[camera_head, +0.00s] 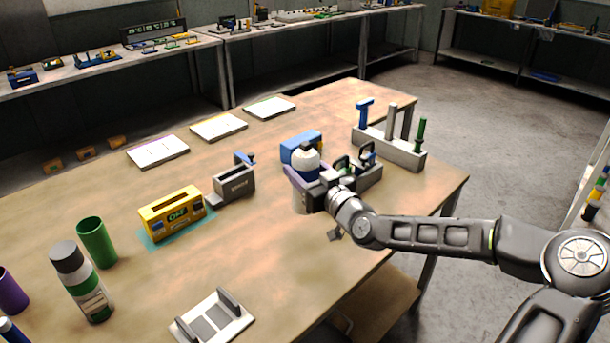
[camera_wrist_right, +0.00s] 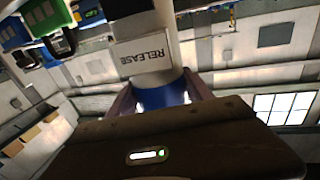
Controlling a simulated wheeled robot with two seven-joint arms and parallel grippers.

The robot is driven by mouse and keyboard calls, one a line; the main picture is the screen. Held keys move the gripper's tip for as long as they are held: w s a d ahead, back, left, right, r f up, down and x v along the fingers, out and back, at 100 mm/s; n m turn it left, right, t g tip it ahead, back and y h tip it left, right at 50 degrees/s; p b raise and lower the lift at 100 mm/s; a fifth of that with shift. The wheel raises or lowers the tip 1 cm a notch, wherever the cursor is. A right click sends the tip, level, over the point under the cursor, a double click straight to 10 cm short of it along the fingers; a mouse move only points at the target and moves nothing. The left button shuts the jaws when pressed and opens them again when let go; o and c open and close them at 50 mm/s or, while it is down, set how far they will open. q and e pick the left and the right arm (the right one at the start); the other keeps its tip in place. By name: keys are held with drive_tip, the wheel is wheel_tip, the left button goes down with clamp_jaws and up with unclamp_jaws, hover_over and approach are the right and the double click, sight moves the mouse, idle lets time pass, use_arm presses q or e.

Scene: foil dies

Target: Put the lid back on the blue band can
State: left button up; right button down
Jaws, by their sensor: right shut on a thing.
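I cannot tell whether the rounded top is the lid, and the gripper hides part of the can. My left gripper is out of view.
A blue box (camera_head: 300,143) and a dark tool holder (camera_head: 362,178) are close behind and right of the can. A grey rack (camera_head: 388,147) stands further back. A yellow box (camera_head: 172,214), green cup (camera_head: 97,243) and capped bottle (camera_head: 88,290) stand left. The middle front table is mostly clear.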

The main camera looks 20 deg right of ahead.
idle(0.4)
drive_tip(key=c, duration=1)
unclamp_jaws()
drive_tip(key=shift+c, duration=0.2)
clamp_jaws()
